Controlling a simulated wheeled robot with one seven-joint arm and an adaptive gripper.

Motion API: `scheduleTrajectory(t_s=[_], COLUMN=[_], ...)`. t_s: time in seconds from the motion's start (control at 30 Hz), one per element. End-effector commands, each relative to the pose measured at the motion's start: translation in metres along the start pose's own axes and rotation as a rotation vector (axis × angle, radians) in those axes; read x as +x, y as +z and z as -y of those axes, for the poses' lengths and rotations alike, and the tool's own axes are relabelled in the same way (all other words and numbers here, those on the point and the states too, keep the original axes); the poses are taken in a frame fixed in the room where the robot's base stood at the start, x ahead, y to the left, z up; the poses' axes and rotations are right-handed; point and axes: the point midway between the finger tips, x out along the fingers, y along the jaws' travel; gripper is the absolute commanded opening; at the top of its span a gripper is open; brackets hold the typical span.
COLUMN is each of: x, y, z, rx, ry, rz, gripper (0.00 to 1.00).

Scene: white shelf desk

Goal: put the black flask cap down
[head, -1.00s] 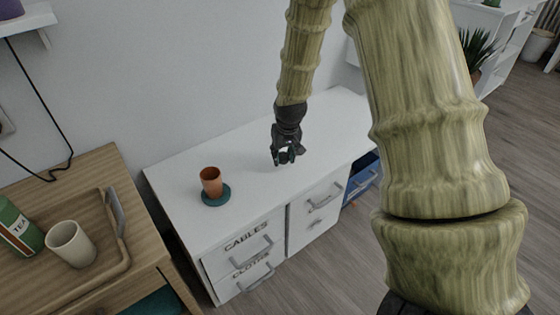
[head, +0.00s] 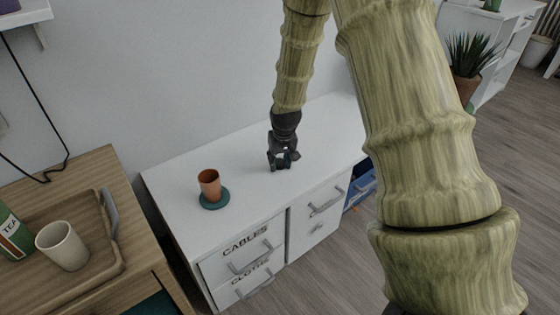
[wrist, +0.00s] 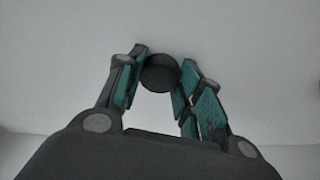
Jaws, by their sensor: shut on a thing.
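The black flask cap (wrist: 160,74) is a dark round disc between the fingertips of my gripper (wrist: 158,88) in the wrist view. My gripper is shut on it, with a teal-padded finger on each side. In the head view my gripper (head: 281,166) points down at the white desk top (head: 240,158), right of the terracotta cup. The cap cannot be made out there. Whether it touches the desk top I cannot tell.
A terracotta cup (head: 209,183) stands on a teal coaster (head: 214,201) to the left. A wooden tray (head: 95,268) with a cream cup (head: 63,246) and a tea tin (head: 14,236) is farther left. The white top around my gripper is clear.

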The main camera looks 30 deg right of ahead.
Motion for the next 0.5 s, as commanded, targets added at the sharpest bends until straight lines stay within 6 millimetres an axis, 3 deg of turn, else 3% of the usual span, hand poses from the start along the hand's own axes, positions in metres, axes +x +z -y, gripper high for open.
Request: scheduleTrajectory(t_s=[0.5], x=[0.014], y=[0.005], z=[0.000], rx=[0.000], ry=[0.000], rz=[0.004], gripper=[0.24])
